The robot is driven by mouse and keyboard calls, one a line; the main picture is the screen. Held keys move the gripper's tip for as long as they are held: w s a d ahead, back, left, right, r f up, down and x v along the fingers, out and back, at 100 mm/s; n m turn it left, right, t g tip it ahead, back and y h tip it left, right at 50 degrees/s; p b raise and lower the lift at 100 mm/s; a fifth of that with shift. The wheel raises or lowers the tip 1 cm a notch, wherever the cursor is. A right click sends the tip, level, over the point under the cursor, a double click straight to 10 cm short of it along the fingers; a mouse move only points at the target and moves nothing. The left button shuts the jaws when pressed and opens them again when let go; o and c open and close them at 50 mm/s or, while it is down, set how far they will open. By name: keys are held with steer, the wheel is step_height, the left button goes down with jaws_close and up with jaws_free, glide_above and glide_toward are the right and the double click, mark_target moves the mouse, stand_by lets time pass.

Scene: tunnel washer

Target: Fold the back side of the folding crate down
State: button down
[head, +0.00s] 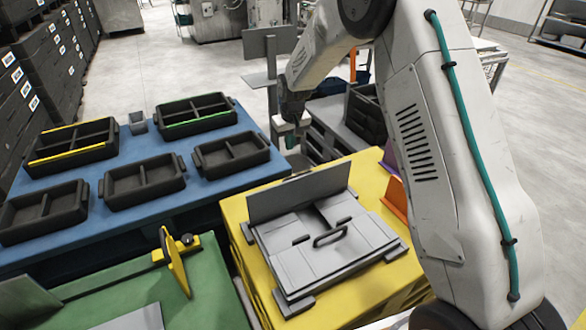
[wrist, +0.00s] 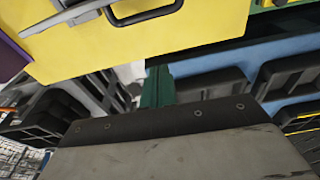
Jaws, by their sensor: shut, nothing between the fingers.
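The folding crate (head: 320,250) is light grey and lies mostly flat on the yellow table, its front and end sides folded down inside. Its back side (head: 298,190) still stands up as a tall grey panel along the far edge.
A blue table (head: 160,210) with several black trays stands at the left. A green table (head: 205,290) with a yellow upright plate (head: 175,262) is at front left. An orange divider (head: 396,198) stands at the yellow table's (head: 385,290) right side. Dark crates lie behind it.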

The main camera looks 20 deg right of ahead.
mark_target(299, 186)
step_height(299, 186, down, 11)
steer(key=w, duration=0.2)
steer(key=shift+s+d+r, duration=0.1)
steer(key=shift+s+r, duration=0.1)
steer(key=shift+s, duration=0.45)
steer(key=shift+s+d+r, duration=0.1)
steer(key=shift+s+r, duration=0.1)
steer(key=shift+s, duration=0.5)
steer(key=shift+s+r, duration=0.2)
steer(key=shift+s, duration=0.45)
